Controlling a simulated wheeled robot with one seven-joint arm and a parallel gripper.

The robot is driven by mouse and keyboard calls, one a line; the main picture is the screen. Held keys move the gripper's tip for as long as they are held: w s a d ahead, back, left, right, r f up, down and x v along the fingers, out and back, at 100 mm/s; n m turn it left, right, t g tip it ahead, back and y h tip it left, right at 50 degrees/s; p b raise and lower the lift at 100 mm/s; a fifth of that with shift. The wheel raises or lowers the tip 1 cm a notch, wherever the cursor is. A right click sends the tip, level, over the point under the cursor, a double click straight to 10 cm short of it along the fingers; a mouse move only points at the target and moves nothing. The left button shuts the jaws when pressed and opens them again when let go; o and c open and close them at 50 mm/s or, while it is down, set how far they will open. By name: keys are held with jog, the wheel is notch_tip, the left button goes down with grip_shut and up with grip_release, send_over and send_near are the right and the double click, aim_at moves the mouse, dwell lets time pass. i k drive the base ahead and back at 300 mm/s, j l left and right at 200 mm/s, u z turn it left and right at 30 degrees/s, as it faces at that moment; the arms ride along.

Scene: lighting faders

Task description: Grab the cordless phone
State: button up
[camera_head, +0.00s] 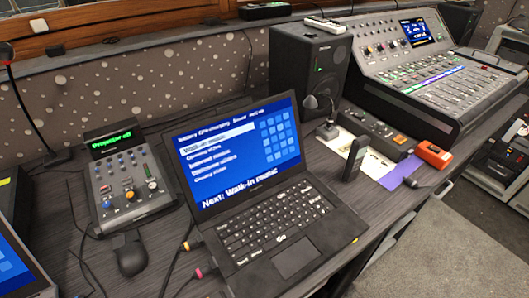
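A dark handset that looks like the cordless phone (355,158) stands nearly upright, leaning slightly, on the desk (384,205). It is just right of the laptop's screen and keyboard corner. Cream and purple sheets lie behind and right of it. Its base meets the desk near the laptop's right edge; I cannot tell if it rests in a cradle. My gripper is not in view.
An open laptop (262,222) stands left of the phone. A small microphone (327,128), a button box (372,132) and an orange device (433,154) are nearby. A speaker (306,68) and mixing console (430,85) stand behind. Floor (430,250) is clear at lower right.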

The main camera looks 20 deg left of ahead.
aim_at(358, 151)
jog(key=u, duration=0.4)
jog(key=i+l+z, duration=0.35)
jog(key=i+z, duration=0.4)
jog(key=i+l, duration=0.05)
jog(key=i, duration=0.05)
